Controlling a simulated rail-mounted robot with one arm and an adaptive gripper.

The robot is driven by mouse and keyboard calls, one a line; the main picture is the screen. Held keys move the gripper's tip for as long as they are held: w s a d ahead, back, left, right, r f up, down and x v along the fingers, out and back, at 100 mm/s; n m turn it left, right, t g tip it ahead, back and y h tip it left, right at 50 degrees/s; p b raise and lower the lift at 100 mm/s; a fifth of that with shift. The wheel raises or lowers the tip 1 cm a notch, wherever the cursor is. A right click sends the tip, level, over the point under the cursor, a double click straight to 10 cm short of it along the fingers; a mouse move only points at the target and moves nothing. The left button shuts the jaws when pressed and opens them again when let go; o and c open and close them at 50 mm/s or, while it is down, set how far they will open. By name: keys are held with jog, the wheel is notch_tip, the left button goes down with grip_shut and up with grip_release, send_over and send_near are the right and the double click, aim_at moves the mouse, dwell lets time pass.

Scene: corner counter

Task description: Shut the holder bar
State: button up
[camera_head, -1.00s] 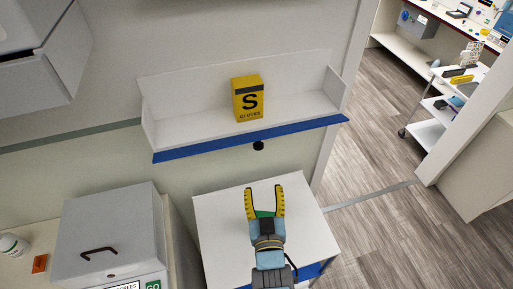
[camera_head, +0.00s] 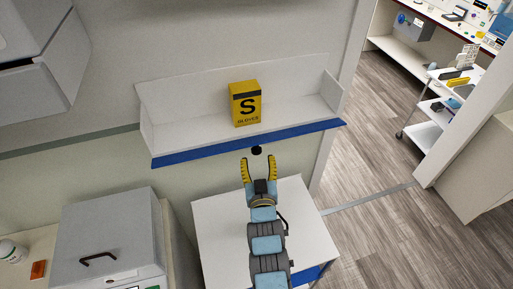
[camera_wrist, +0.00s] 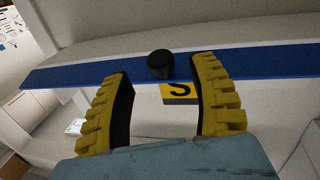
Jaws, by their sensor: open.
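The holder is a white wall shelf with a blue bar (camera_head: 205,149) along its front edge. A black knob (camera_head: 256,150) sits on the underside or front of the bar near its middle. In the wrist view the knob (camera_wrist: 160,64) lies ahead, between the fingertips in the picture, against the blue bar (camera_wrist: 262,62). My gripper (camera_head: 259,161) is open and empty, its yellow fingers pointing at the knob. It also shows large in the wrist view (camera_wrist: 160,72). Whether the fingers touch the knob cannot be told.
A white cabinet top (camera_head: 217,225) is below my arm. A grey box with a handle (camera_head: 108,245) stands at the lower left. Open floor (camera_head: 377,160) lies to the right.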

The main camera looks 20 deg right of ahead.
aim_at(256, 149)
jog(key=shift+p+x, duration=0.5)
jog(key=shift+x, duration=1.9)
grip_shut()
